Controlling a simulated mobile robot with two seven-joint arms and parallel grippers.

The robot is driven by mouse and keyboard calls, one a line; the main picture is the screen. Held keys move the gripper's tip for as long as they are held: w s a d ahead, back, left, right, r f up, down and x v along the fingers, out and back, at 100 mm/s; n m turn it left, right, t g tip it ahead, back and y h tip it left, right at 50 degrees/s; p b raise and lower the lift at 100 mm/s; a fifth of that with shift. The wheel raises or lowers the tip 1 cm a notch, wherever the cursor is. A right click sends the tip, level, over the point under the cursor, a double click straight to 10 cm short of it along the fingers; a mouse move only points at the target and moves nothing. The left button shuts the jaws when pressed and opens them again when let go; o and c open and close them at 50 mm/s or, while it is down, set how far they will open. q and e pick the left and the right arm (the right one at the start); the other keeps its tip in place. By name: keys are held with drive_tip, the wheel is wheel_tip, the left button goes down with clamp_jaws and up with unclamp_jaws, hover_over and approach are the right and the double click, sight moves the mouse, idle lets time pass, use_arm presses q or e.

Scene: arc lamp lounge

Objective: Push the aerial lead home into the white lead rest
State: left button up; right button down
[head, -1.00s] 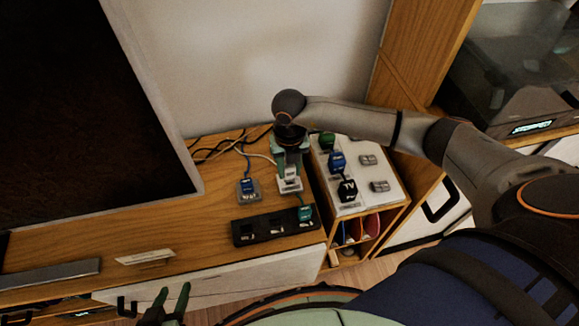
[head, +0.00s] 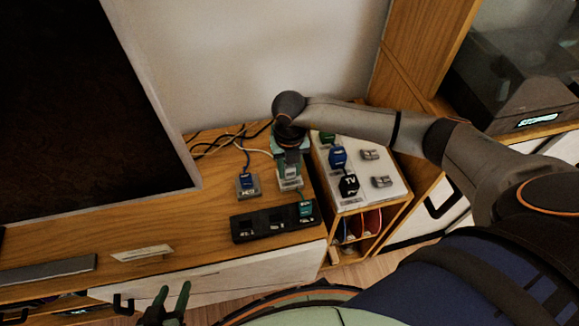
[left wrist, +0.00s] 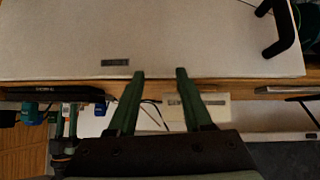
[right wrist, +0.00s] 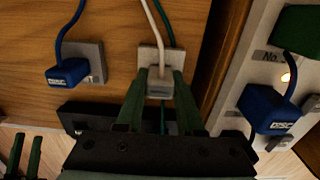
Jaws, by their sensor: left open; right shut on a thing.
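The aerial lead's white plug (right wrist: 160,84) sits between the fingertips of my right gripper (right wrist: 160,78), which is shut on it. Its pale cable (right wrist: 152,20) runs up behind it. The white lead rest (right wrist: 148,54) is a pale block right at the plug; how deep the plug sits in it is hidden by the plug and fingers. In the head view my right gripper (head: 290,160) is over the rest (head: 289,184) on the wooden top. My left gripper (head: 172,298) is open and empty in front of the cabinet, also seen in the left wrist view (left wrist: 160,72).
A blue plug (right wrist: 68,73) in a grey rest stands to the left. A black socket strip (head: 262,224) with a teal plug (head: 305,208) lies in front. A white panel (head: 378,175) with several plugs stands right. The large dark screen (head: 80,110) is at left.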

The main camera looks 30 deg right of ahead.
drive_tip(key=shift+f, duration=0.2)
drive_tip(key=shift+c, duration=2.3)
unclamp_jaws()
wheel_tip(320, 180, up, 11)
drive_tip(key=shift+r+p, duration=0.15)
drive_tip(key=shift+p, duration=0.9)
drive_tip(key=shift+r, duration=0.6)
drive_tip(key=shift+s, duration=0.1)
